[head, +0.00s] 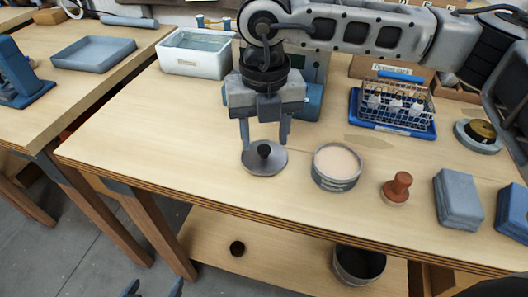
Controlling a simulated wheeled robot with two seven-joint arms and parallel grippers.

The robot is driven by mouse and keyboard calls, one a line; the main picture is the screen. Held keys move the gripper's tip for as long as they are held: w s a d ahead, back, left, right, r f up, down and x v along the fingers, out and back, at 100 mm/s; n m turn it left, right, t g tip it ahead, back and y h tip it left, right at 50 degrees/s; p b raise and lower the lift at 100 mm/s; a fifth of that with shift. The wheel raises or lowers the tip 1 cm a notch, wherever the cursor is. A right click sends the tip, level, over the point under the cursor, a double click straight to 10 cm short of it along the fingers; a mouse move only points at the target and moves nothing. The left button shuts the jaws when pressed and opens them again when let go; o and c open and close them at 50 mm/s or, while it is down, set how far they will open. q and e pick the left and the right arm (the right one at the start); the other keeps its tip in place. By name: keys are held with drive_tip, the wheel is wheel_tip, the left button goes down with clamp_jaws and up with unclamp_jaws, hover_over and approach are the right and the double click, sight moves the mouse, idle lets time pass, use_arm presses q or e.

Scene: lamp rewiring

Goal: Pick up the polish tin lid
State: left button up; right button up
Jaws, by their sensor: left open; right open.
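The polish tin lid (274,163), a grey disc with a black knob, lies flat on the bench. Left of the round tin, which holds pale cream polish (337,161), it sits apart from it. My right gripper (264,137) points down over the lid, fingers open and spread to either side above the knob. Whether the fingertips touch the lid is hard to tell. My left gripper (152,290) shows only as two separated fingertips at the bottom left edge, low and far from the lid; it is open and empty.
A brown-handled stamp-like knob (398,187) and grey blocks (457,198) stand to the right. A wire rack in a blue tray (393,123) and a white tub (195,62) are behind. The bench left of the lid is clear. A lower shelf holds a dark pot (358,265).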

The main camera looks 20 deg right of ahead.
sight(264, 154)
drive_tip(key=shift+f, duration=1.25)
clamp_jaws()
